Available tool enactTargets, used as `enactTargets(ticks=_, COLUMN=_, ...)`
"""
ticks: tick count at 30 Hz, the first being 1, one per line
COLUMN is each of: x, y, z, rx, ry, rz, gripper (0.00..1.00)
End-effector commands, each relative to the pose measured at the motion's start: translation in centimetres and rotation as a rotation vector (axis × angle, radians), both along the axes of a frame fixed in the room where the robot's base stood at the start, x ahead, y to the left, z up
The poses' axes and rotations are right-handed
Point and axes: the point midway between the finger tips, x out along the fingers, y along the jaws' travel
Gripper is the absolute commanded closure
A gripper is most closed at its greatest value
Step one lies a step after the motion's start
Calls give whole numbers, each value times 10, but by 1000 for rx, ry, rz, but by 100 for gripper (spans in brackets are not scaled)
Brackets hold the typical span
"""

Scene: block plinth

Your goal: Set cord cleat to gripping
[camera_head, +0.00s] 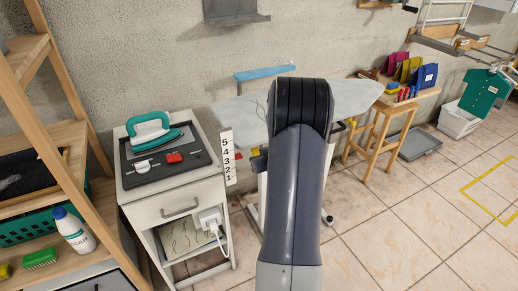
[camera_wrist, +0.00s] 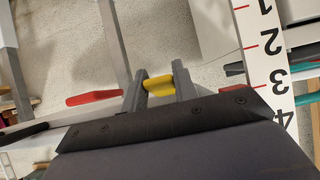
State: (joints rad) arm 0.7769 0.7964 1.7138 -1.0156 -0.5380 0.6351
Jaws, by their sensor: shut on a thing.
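In the wrist view my gripper (camera_wrist: 160,87) is shut on a small yellow piece (camera_wrist: 158,83), which lies between the two grey fingers. It may be the movable part of the cord cleat; the frames do not show its setting clearly. A red handle-like piece (camera_wrist: 95,98) is just left of the fingers, apart from them. In the head view my arm covers the gripper and much of the area in front of the ironing board (camera_head: 350,97).
In the head view, a cabinet (camera_head: 165,207) with an iron (camera_head: 150,133) stands left and a wooden stool (camera_head: 384,128) right.

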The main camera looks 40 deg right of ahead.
Motion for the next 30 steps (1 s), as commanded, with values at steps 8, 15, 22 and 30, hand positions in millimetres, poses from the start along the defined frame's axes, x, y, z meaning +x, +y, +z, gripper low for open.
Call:
enactTargets(ticks=8, x=-1, y=1, z=12, rx=23, ry=91, rz=1, gripper=96)
enactTargets(ticks=15, x=-2, y=1, z=17, rx=40, ry=165, rz=1, gripper=96)
enactTargets(ticks=22, x=-2, y=1, z=19, rx=55, ry=231, rz=1, gripper=96)
enactTargets(ticks=30, x=-2, y=1, z=18, rx=68, ry=285, rz=1, gripper=96)
